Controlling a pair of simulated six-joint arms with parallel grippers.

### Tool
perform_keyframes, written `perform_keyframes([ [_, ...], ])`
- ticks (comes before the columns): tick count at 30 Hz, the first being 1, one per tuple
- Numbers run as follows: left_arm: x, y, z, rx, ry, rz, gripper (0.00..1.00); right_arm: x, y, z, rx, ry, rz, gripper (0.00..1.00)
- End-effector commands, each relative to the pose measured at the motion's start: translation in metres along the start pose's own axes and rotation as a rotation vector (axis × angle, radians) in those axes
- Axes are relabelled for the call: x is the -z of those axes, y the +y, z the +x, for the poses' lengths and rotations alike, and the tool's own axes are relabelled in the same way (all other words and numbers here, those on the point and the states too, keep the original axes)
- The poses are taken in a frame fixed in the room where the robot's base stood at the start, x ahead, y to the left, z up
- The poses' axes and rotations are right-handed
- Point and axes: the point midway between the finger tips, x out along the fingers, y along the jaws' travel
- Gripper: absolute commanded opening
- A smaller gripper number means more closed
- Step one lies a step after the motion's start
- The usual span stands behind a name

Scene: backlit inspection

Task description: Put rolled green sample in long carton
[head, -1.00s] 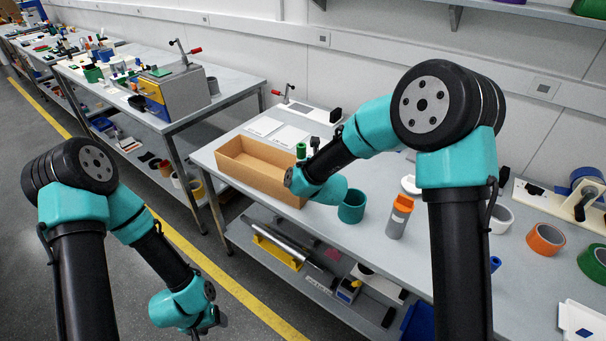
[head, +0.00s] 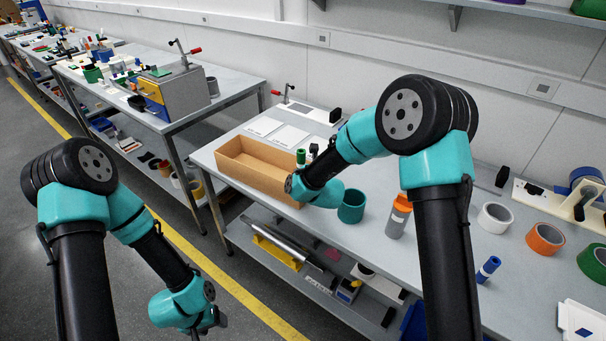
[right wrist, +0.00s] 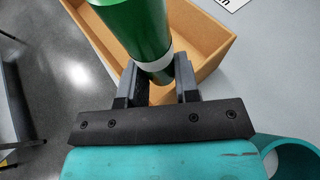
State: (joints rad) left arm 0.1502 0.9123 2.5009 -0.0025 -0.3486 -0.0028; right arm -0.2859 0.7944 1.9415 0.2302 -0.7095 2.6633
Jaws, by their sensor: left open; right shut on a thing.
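The rolled green sample (right wrist: 135,25), a green cylinder with a pale band near one end, is held between the fingers of my right gripper (right wrist: 160,82). In the head view the roll (head: 301,157) shows small above the right end of the long carton. The long carton (head: 250,177) is a tan, open-topped box on the bench; its wall also shows in the right wrist view (right wrist: 212,35), behind and below the roll. The roll's lower end is partly hidden by the gripper. My left gripper (head: 208,331) is open and empty, low at the left, away from the bench and partly cut off.
A teal cup (head: 352,207) stands just right of the carton, close to my right wrist. An orange-capped bottle (head: 398,216) and rolls of tape, including an orange one (head: 545,239), stand farther right. White sheets (head: 287,136) lie behind the carton.

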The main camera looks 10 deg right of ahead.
Motion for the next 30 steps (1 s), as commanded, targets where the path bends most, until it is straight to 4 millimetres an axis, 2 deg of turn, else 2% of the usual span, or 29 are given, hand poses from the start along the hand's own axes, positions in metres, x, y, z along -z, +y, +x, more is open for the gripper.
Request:
perform_keyframes([
  [23,0.0,0.0,0.0,0.0,0.0,0.0,0.59,0.011,0.0,0.005,0.0,0.0,0.0,0.07],
  [24,0.0,0.0,0.0,0.0,0.0,0.0,0.59,0.011,0.0,0.004,0.0,0.0,0.0,0.33],
  [30,0.0,0.0,0.0,0.0,0.0,0.0,0.59,0.011,0.0,0.004,0.0,0.0,0.0,0.52],
])
